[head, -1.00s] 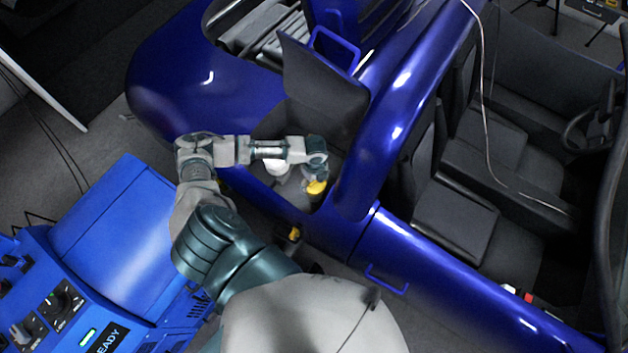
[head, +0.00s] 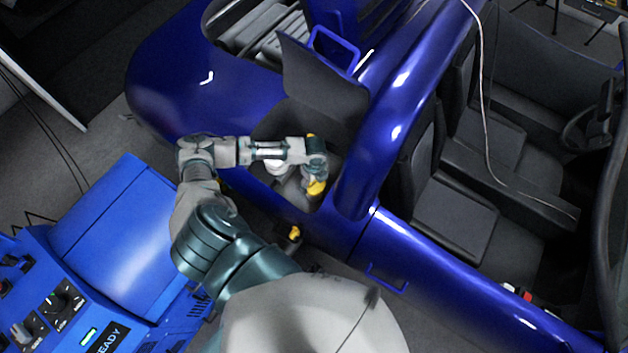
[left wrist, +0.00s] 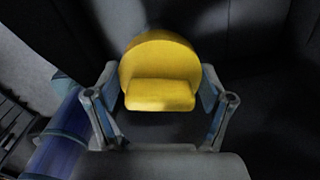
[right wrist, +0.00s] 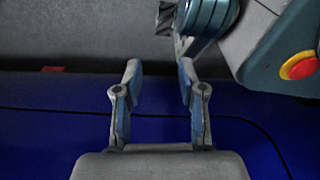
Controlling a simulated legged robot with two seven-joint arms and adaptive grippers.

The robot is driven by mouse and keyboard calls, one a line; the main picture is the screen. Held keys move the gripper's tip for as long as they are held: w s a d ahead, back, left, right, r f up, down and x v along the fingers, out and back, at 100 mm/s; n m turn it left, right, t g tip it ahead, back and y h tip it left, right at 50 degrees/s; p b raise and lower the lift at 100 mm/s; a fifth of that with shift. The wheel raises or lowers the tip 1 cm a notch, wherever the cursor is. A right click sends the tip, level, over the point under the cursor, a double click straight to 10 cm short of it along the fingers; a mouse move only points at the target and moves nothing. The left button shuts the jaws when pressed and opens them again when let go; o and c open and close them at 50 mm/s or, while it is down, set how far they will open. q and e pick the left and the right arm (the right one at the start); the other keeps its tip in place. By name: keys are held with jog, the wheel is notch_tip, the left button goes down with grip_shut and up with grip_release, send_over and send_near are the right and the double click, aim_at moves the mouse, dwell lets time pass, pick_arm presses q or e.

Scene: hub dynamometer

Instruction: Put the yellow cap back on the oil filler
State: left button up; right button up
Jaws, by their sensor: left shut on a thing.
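The yellow cap (left wrist: 160,55) sits between the two fingers of my left gripper (left wrist: 158,88) in the left wrist view, a finger on each side. It shows a round disc with a raised block grip. In the head view my left gripper (head: 316,176) points down into the open compartment of the blue vehicle, with the yellow cap (head: 316,188) at its tip. I cannot make out the oil filler; the arm and gripper hide part of the compartment. My right gripper (right wrist: 160,70) is open and empty in the right wrist view, near a blue body panel.
A dark raised flap (head: 318,98) stands behind the compartment, and the blue fender (head: 372,165) borders it on the right. A white part (head: 276,168) lies left of the gripper. A blue READY console (head: 110,250) stands at the lower left.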

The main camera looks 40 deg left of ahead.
pick_arm(q)
jog(key=shift+f, duration=0.15)
jog(key=o, duration=0.9)
pick_arm(e)
jog(key=shift+s+f, duration=0.1)
pick_arm(q)
jog(key=shift+r+p, duration=1.5)
jog(key=shift+p, duration=0.05)
pick_arm(e)
jog(key=shift+s+d+f, duration=1.05)
jog(key=shift+s+f, duration=0.25)
jog(key=shift+s, duration=3.5)
pick_arm(q)
notch_tip(320, 180, up, 8)
jog(key=p, duration=0.9)
jog(key=shift+r, duration=0.1)
pick_arm(e)
notch_tip(320, 180, up, 9)
jog(key=shift+w, duration=0.25)
